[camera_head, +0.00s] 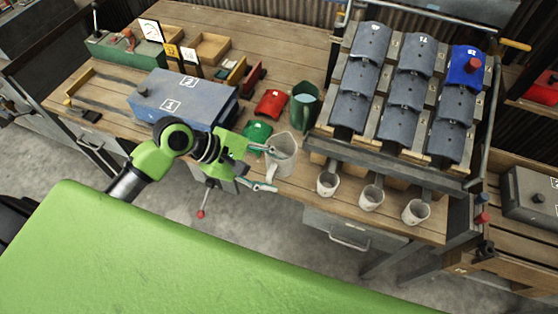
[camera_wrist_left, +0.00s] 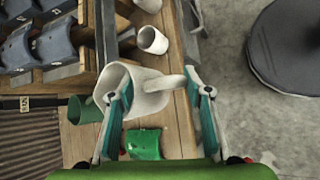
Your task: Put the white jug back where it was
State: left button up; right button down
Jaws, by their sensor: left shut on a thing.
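The white jug (camera_head: 284,157) is near the front edge of the workbench, left of the rack, and also fills the middle of the left wrist view (camera_wrist_left: 118,84). My left gripper (camera_head: 267,168) comes to it from the left. In the left wrist view its teal fingers (camera_wrist_left: 168,88) stand on either side of the jug's handle, shut on it. The jug looks roughly upright; I cannot tell whether its base touches the bench. My right gripper is in neither view.
A green jug (camera_head: 304,108) stands just behind the white jug. A green piece (camera_head: 257,133) and a red piece (camera_head: 271,103) lie nearby. Several small white cups, one nearest (camera_head: 328,184), stand to the right below the rack (camera_head: 390,155). A blue box (camera_head: 185,98) is left.

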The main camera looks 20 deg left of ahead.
pick_arm(q)
jog(key=w+f, duration=0.6)
jog(key=w, duration=0.1)
jog(key=shift+a, duration=0.4)
jog(key=shift+w+a+f, duration=0.1)
jog(key=shift+w+f, duration=0.5)
jog(key=shift+f, duration=0.15)
jog(key=shift+s+f+p, duration=0.1)
jog(key=shift+f+p, duration=0.2)
jog(key=shift+f, duration=1.1)
jog(key=shift+f, duration=0.15)
jog(key=o, duration=1.6)
jog(key=shift+o, duration=0.2)
